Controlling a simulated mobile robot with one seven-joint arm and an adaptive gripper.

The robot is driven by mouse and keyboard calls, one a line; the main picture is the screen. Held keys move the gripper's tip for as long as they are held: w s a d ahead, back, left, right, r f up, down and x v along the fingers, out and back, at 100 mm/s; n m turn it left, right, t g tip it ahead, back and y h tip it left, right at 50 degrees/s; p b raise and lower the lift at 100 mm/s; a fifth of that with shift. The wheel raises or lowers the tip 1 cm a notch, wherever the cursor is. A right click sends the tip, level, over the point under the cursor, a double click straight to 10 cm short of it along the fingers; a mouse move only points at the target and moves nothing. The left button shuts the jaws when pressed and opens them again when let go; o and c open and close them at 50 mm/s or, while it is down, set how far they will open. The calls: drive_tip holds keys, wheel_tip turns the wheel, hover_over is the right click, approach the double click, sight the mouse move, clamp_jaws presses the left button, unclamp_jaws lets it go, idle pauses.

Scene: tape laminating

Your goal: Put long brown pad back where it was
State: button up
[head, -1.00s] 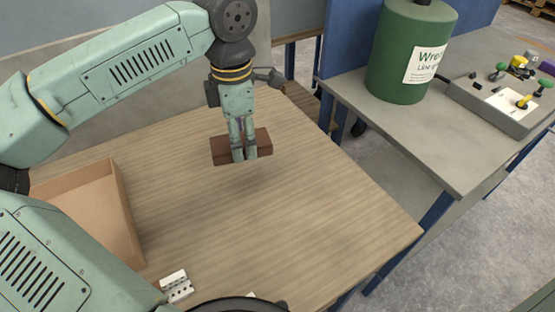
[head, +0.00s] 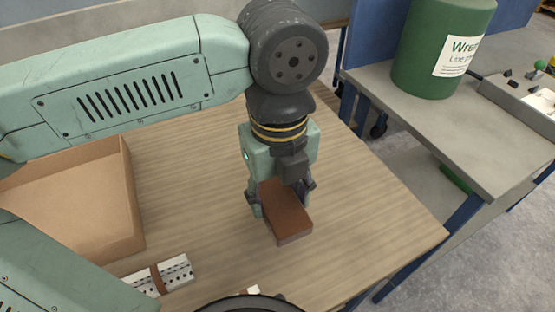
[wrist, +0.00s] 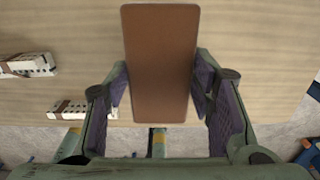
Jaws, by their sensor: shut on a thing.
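The long brown pad (head: 287,212) is a flat brown block. My gripper (head: 282,195) is shut on it, with a finger on each long side. In the wrist view the pad (wrist: 160,60) stands lengthwise between the two purple-lined fingers (wrist: 161,95). In the head view its near end points toward the front of the table. The pad appears to be held above the wooden table (head: 205,215); the exact height is hard to tell.
An open cardboard box (head: 130,215) sits at the table's left. White perforated pieces, one with a brown strip (head: 178,272), lie near the front edge. A green cylinder (head: 425,50) stands on the grey bench (head: 430,125) at right. The table's middle is clear.

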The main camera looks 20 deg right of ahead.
drive_tip(key=w+d+p, duration=0.1)
drive_tip(key=w, duration=0.3)
drive_tip(key=w+d+f+p, duration=0.1)
drive_tip(key=w, duration=0.4)
drive_tip(key=w+d+p, duration=0.1)
drive_tip(key=w, duration=0.4)
drive_tip(key=shift+w+d+f+p, duration=0.15)
drive_tip(key=shift+w+d+p, duration=0.05)
drive_tip(key=shift+d+p, duration=0.2)
drive_tip(key=shift+w+d, duration=0.1)
drive_tip(key=shift+w, duration=0.4)
wheel_tip(320, 180, down, 3)
drive_tip(key=shift+r+p, duration=0.1)
drive_tip(key=shift+p, duration=0.6)
drive_tip(key=shift+f, duration=0.5)
drive_tip(key=shift+f+b, duration=0.2)
drive_tip(key=shift+b, duration=0.1)
drive_tip(key=o, duration=1.1)
drive_tip(key=shift+r, duration=0.15)
